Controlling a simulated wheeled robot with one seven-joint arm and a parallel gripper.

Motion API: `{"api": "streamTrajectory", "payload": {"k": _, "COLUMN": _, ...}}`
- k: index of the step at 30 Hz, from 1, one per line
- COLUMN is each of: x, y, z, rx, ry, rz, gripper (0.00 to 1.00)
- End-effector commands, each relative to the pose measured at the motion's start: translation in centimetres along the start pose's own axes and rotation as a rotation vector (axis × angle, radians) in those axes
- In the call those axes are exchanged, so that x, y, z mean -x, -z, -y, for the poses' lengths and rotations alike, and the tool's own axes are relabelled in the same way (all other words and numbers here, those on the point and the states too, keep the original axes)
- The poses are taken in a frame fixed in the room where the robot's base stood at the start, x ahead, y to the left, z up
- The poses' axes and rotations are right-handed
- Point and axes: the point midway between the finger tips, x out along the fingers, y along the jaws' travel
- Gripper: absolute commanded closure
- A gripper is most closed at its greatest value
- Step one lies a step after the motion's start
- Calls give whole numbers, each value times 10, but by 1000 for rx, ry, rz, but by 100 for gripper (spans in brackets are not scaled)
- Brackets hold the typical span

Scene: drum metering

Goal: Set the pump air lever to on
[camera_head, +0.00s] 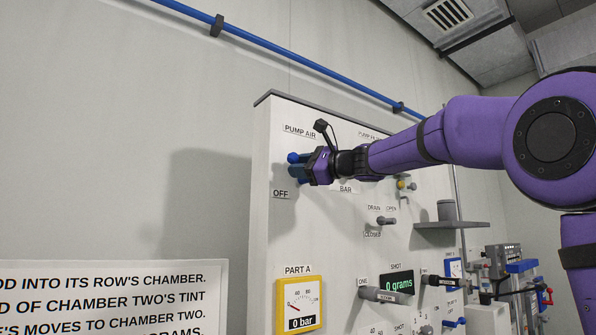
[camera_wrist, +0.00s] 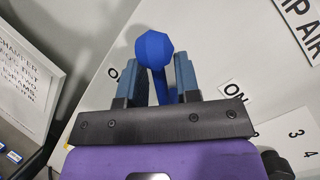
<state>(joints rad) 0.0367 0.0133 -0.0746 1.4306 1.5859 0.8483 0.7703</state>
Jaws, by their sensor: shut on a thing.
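The pump air lever has a blue ball knob (camera_head: 293,158) and sits high on the white panel under the PUMP AIR label (camera_head: 300,131). The OFF label (camera_head: 281,194) is below it. My gripper (camera_head: 302,168) is at the lever, with its blue-grey fingers around it. In the wrist view the knob (camera_wrist: 154,46) sticks out past the fingertips, and its blue stem (camera_wrist: 159,85) runs between the two fingers. There the ON label (camera_wrist: 232,87) is to the right and a partly hidden label starting with O is to the left. The lever's pivot is hidden.
The panel also carries the drain valve handle (camera_head: 386,221), a yellow Part A gauge (camera_head: 299,305) reading 0 bar, a shot display (camera_head: 397,283) and a grey shelf (camera_head: 445,224). A text sign (camera_head: 110,300) is at lower left. Bare wall lies left of the panel.

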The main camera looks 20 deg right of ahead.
Motion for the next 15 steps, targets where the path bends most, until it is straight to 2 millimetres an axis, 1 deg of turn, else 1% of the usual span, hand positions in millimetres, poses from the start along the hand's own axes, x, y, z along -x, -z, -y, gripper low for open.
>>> {"api": "streamTrajectory", "payload": {"k": 15, "x": 6, "y": 3, "z": 20, "rx": -442, "ry": 185, "rz": 94, "gripper": 100}}
